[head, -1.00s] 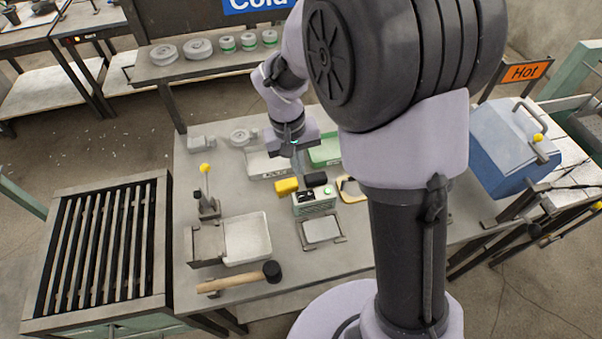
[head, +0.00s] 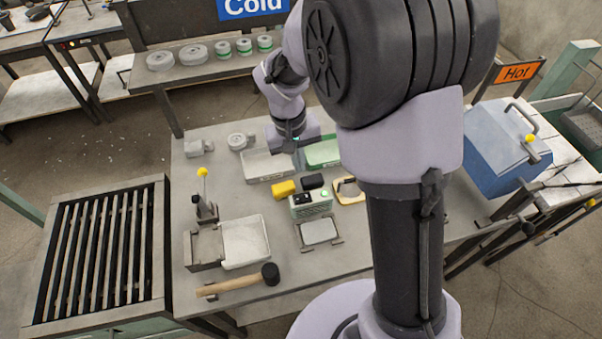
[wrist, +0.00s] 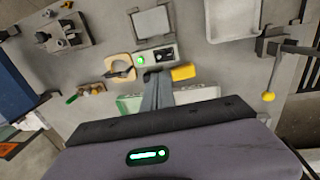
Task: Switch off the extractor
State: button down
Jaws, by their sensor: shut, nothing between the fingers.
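A small pale green control box (head: 311,204) with a black top panel stands mid-table. In the wrist view the control box (wrist: 155,56) shows a lit green round button (wrist: 140,61) at one end and black switch parts beside it. I see no readable label tying it to the extractor. My gripper (wrist: 154,77) is shut and empty, its fingers pointing towards the box and apart from it in the picture. In the head view my gripper (head: 292,148) is over the back of the table, near the trays, its fingers hard to make out.
A yellow block (head: 284,188) and a black block (head: 313,181) lie just behind the box. A slatted grate table (head: 100,250) stands left.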

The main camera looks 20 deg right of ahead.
aim_at(306, 196)
jog(key=f+b, duration=0.1)
jog(key=f, duration=0.3)
jog(key=d+f+b, duration=0.1)
jog(key=f, duration=0.3)
jog(key=f+b, duration=0.1)
jog(key=f, duration=0.3)
jog(key=shift+d+f, duration=0.2)
jog(key=shift+d, duration=0.1)
jog(key=shift+f, duration=0.1)
jog(key=shift+d+f+b, duration=0.1)
jog(key=shift+f+b, duration=0.2)
jog(key=shift+b, duration=0.2)
jog(key=shift+s+r, duration=0.1)
jog(key=shift+s, duration=0.05)
